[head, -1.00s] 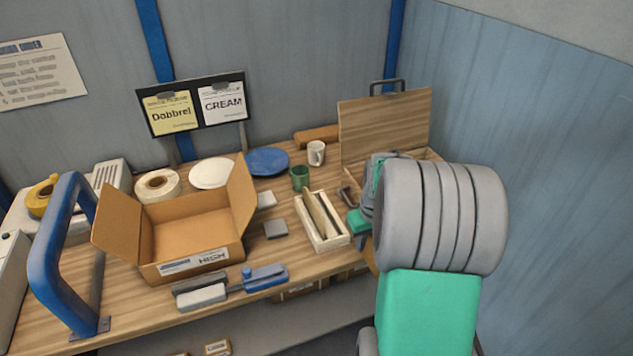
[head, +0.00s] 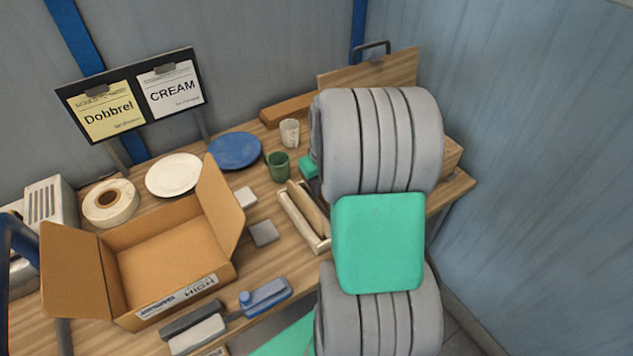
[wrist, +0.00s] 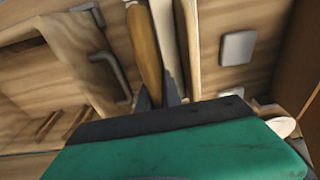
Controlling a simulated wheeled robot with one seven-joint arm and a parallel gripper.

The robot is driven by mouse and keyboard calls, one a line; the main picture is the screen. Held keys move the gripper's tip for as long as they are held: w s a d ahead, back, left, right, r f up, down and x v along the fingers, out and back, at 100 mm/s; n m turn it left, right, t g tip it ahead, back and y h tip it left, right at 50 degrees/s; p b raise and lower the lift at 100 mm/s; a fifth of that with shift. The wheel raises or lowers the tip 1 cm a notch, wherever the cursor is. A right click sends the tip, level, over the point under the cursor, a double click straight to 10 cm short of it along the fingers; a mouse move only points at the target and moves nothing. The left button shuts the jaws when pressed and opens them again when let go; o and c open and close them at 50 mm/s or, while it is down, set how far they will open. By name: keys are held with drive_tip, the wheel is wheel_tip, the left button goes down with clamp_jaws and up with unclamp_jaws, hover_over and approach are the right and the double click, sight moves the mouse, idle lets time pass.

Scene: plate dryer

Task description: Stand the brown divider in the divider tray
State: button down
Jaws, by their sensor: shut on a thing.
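The brown divider (head: 308,208) is a long rounded piece, seen at the pale divider tray (head: 290,213) in the head view. It runs lengthwise along the tray; whether it rests on the tray floor or is tilted is unclear. In the wrist view, the brown divider (wrist: 145,50) lies between the grey fingertips of my gripper (wrist: 160,96), which is shut on it. A pale tray wall (wrist: 188,50) runs close beside it on the right. In the head view, my arm hides the fingers and the tray's right side.
A wooden box with a raised lid (head: 370,70) stands right of the tray, mostly behind my arm. A green cup (head: 278,166), white mug (head: 290,133) and grey block (head: 264,233) are nearby. An open cardboard box (head: 165,255) lies left. A blue tool (head: 265,297) is in front.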

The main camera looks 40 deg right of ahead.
sight(320, 200)
drive_tip(key=shift+f+b, duration=1.65)
drive_tip(key=shift+f, duration=1.05)
drive_tip(key=shift+s+a+f, duration=0.1)
drive_tip(key=shift+s+f, duration=0.1)
drive_tip(key=shift+f, duration=0.05)
drive_tip(key=c, duration=1.7)
unclamp_jaws()
drive_tip(key=shift+s+a+f, duration=0.1)
drive_tip(key=shift+s+f, duration=0.05)
drive_tip(key=shift+f, duration=0.05)
drive_tip(key=shift+o, duration=0.8)
drive_tip(key=shift+r, duration=0.15)
drive_tip(key=shift+o, duration=0.4)
wheel_tip(320, 200, up, 9)
drive_tip(key=shift+s+f+b, duration=0.15)
drive_tip(key=shift+b, duration=0.6)
